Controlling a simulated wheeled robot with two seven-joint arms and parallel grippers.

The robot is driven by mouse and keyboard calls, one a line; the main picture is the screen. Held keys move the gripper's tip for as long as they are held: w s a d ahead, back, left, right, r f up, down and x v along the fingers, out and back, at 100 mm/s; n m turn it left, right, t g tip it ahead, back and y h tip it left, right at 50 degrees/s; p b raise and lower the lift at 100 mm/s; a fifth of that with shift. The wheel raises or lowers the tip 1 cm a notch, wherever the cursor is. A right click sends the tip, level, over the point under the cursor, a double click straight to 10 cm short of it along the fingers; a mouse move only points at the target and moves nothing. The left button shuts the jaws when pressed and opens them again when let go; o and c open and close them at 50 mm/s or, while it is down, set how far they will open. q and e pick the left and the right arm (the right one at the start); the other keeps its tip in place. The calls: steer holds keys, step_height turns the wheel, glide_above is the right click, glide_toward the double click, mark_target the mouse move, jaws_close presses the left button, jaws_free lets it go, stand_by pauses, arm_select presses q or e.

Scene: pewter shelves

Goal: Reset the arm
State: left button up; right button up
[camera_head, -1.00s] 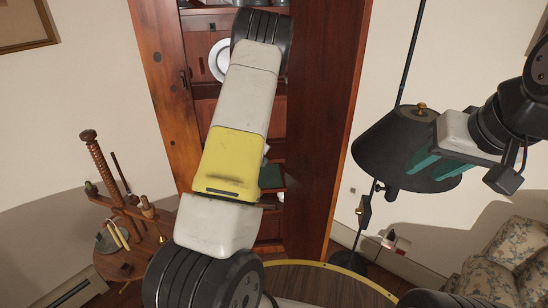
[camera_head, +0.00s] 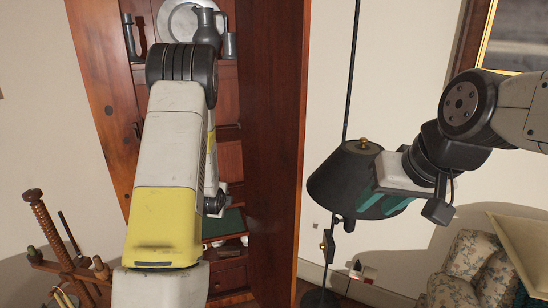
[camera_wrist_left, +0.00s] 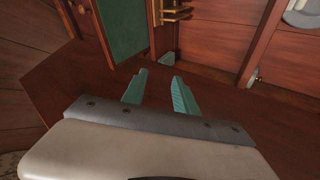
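My left arm stretches up the middle of the head view in front of the open cabinet (camera_head: 283,150). Its gripper is hidden there. In the left wrist view my left gripper (camera_wrist_left: 158,88) shows two teal fingers apart with nothing between them, over reddish-brown wood. My right gripper (camera_head: 382,200) is at the right of the head view, its teal fingers apart and empty, in front of the black lamp shade (camera_head: 335,180). I cannot tell whether it touches the shade.
Pewter pieces, a plate and a jug (camera_head: 206,26), stand on the cabinet's upper shelf. A wooden stand with a threaded post (camera_head: 50,230) is at the lower left. A floral armchair (camera_head: 468,255) is at the lower right. A green panel (camera_wrist_left: 122,25) shows in the left wrist view.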

arm_select(q)
steer(key=s+d+r+n+g+h, duration=0.1)
steer(key=s+d+r+n, duration=0.2)
steer(key=s+r+n, duration=0.5)
steer(key=s+d+r+n+g+h, duration=0.1)
steer(key=s+d+r+n, duration=0.3)
steer(key=r, duration=0.7)
steer(key=s+d+r+n+g, duration=0.1)
steer(key=s+d+r+n, duration=0.1)
steer(key=s, duration=0.9)
steer(key=s+d+r+n+g+h, duration=0.1)
steer(key=s+d+r+n, duration=0.1)
steer(key=s, duration=0.9)
step_height(320, 180, up, 2)
steer(key=shift+d+r+n+g, duration=0.15)
steer(key=shift+r+n+g, duration=0.2)
steer(key=shift+n, duration=0.35)
steer(key=shift+f, duration=0.1)
